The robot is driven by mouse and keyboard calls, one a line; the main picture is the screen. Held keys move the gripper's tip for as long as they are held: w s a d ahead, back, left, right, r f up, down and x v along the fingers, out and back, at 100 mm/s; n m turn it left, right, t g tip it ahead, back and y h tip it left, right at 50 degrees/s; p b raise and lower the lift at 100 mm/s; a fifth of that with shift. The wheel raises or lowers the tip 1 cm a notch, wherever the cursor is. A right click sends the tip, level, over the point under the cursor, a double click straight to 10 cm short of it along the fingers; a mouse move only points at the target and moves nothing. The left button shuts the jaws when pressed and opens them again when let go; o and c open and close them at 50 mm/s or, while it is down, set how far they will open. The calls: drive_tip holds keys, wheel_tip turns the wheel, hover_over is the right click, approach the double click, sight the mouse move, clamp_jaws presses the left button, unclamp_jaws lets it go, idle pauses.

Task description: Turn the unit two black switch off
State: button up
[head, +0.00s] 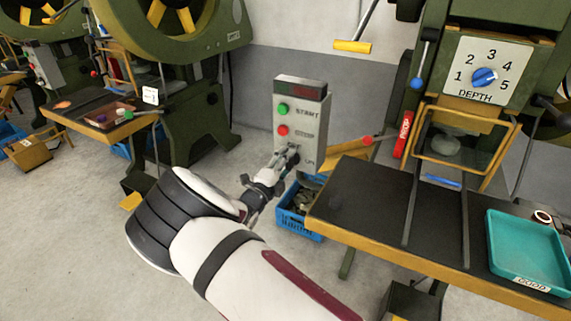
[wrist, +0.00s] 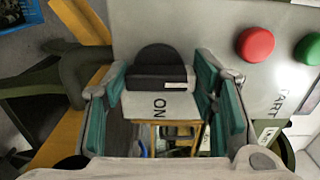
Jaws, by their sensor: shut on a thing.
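A grey control box (head: 300,115) stands beside the right press, with a green START button (head: 283,108) and a red STOP button (head: 282,130). The black switch (wrist: 158,66) is low on this box's face, with a grey ON label (wrist: 165,105) beside it in the wrist view. My gripper (head: 287,157) is at the box's lower face. In the head view, my gripper hides most of the switch.
A blue crate (head: 302,222) with metal parts sits just below my gripper. The right press's dark table (head: 380,222) has a yellow edge and carries a teal GOOD tray (head: 499,273). Another green press (head: 195,120) stands at the left. Grey floor is open between them.

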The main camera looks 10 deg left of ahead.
drive_tip(key=o, duration=1.1)
drive_tip(key=v, duration=1.2)
